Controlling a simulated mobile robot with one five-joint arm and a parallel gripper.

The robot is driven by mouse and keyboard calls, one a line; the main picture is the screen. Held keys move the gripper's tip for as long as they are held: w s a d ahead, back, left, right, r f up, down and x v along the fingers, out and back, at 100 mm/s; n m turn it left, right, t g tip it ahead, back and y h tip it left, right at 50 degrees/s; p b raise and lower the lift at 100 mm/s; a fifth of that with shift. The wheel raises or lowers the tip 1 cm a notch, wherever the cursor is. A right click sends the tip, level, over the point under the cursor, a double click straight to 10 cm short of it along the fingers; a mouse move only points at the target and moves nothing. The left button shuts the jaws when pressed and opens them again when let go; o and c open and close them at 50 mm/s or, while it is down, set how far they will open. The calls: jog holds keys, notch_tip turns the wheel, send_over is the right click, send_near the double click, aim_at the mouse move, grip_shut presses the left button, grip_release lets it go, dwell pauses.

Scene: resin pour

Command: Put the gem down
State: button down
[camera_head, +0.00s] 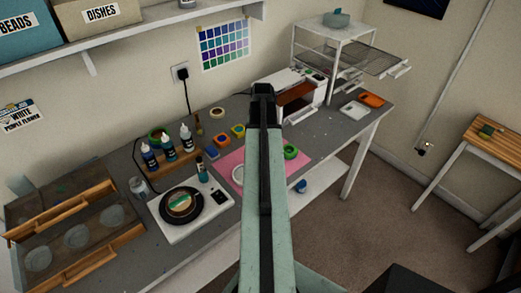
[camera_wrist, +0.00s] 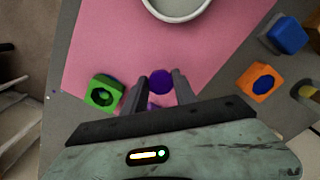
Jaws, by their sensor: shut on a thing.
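In the wrist view a dark purple round gem (camera_wrist: 161,82) sits between the two fingers of my gripper (camera_wrist: 158,80), which is shut on it. My gripper is above the pink mat (camera_wrist: 110,35), near the mat's edge. A smaller purple patch shows just below the gem between the fingers; I cannot tell what it is. In the head view my arm hides my gripper and the gem. The pink mat (camera_head: 232,161) lies on the grey worktable, partly behind my arm.
A green mould (camera_wrist: 103,94) stands left of my gripper in the wrist view. A white round dish (camera_wrist: 178,8) is on the mat ahead. An orange mould (camera_wrist: 257,82) and a blue one (camera_wrist: 287,36) are at right. Bare pink mat lies between them.

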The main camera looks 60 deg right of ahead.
jog(key=f, duration=0.1)
jog(key=f+b, duration=0.1)
jog(key=shift+s+f, duration=0.2)
jog(key=shift+f, duration=0.2)
jog(key=shift+s, duration=0.15)
jog(key=shift+r, duration=0.25)
jog(key=shift+f, duration=0.15)
jog(key=c, duration=1)
grip_release()
notch_tip(320, 180, up, 12)
jog(key=p, duration=1.2)
jog(key=shift+r, duration=0.2)
